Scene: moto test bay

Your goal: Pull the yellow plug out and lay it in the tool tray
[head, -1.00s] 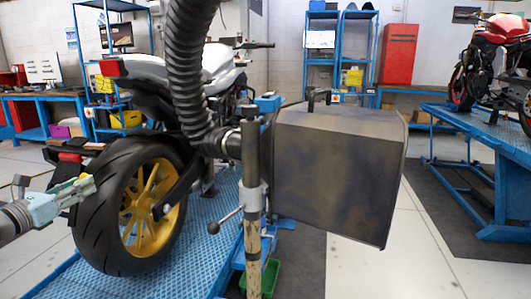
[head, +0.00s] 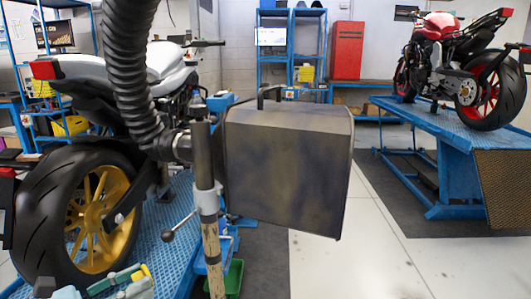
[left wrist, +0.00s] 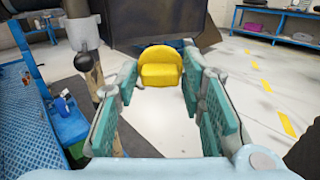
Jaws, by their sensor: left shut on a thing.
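My left gripper (head: 138,279) is low at the bottom left of the head view, in front of the blue bike lift. It is shut on the yellow plug (head: 147,271), which shows as a small yellow piece at its fingertips. In the left wrist view the plug (left wrist: 161,68) sits between the teal finger pads, clear of any socket. A green tray (head: 235,277) lies low behind the stand post; I cannot tell whether it is the tool tray. My right gripper is not in view.
A grey box (head: 285,165) on a post (head: 206,180) with a thick black hose (head: 135,85) stands in the middle. A motorcycle wheel (head: 80,220) is at the left. Another lift (head: 440,150) bears a red motorcycle at the right. Floor right of the box is clear.

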